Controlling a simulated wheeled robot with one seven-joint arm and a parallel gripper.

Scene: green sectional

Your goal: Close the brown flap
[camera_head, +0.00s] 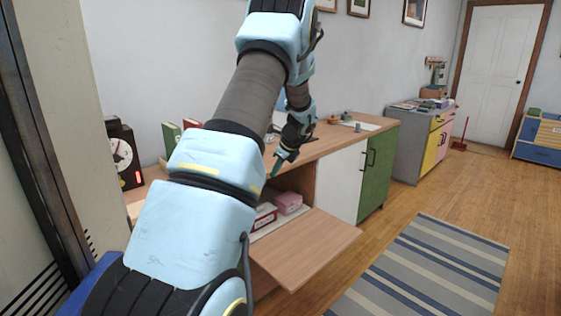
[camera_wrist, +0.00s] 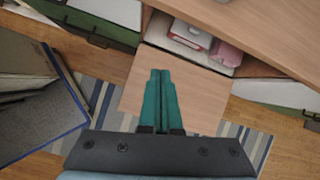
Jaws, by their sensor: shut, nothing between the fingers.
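The brown flap (camera_head: 305,252) is a wooden panel hinged at its lower edge to the sideboard (camera_head: 318,146). It lies folded down and open, sticking out roughly level in front of a compartment. In the wrist view the flap (camera_wrist: 198,108) spreads below and behind my fingers. My gripper (camera_head: 276,172) is shut and empty, its teal fingers pointing down near the sideboard's front top edge. In the wrist view the fingers (camera_wrist: 161,74) are together and overlap the flap in the picture; I cannot tell any contact. My arm hides part of the sideboard and the compartment's left side.
The open compartment holds a pink box (camera_head: 288,203) and a red and white box (camera_head: 264,215). A white door (camera_head: 340,180) and a green door (camera_head: 377,172) are to the right. A striped rug (camera_head: 430,270) lies on clear floor. A black clock (camera_head: 123,155) stands left.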

